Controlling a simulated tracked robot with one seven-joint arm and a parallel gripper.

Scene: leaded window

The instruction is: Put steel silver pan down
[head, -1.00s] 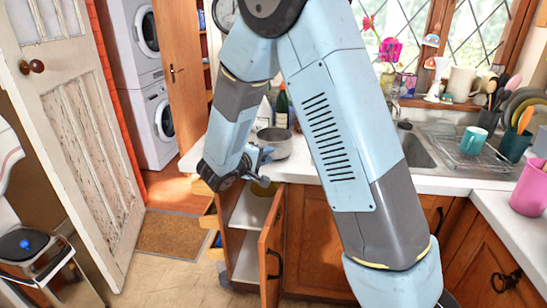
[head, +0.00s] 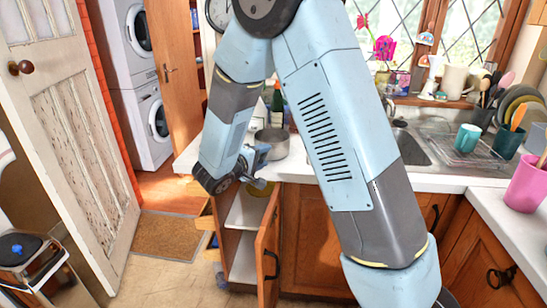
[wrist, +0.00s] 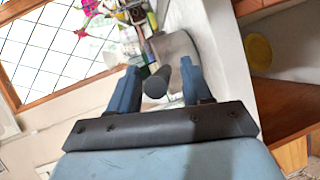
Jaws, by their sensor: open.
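The steel silver pan (head: 272,143) sits on the white counter near its left end, above the open cupboard. It also shows in the wrist view (wrist: 176,46), just beyond my fingers, with its dark handle (wrist: 157,83) pointing back at me. My gripper (head: 262,167) is at the counter's front edge, beside the pan. In the wrist view my two blue fingers (wrist: 156,88) are spread, with the handle end between them and space on both sides. The pan's underside is hidden in the head view.
An open cupboard door (head: 268,247) stands below my gripper, and a yellow item (head: 262,188) lies inside. Bottles (head: 277,103) stand behind the pan. The sink (head: 410,147), a teal mug (head: 468,138) and a pink cup (head: 526,185) are to the right.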

